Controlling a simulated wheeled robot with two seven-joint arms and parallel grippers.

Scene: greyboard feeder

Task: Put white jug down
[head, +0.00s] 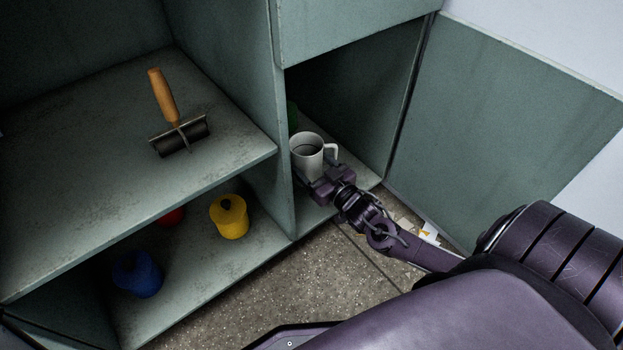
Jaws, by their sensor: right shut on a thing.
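The white jug (307,160) is upright in the lower right compartment of the grey-green shelving, near its front edge. Its handle points right. My right gripper (321,180) is shut on the jug from the front, low on its body. The fingers and the jug's base are partly hidden, so I cannot tell whether the base touches the shelf floor (368,181). My left gripper is not in view.
A green object (292,115) is partly hidden behind the divider (281,190), close to the jug. A roller with a wooden handle (164,97) lies on the left upper shelf. Yellow (229,217), blue (137,274) and red (172,217) objects stand below. Papers (429,232) lie on the floor.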

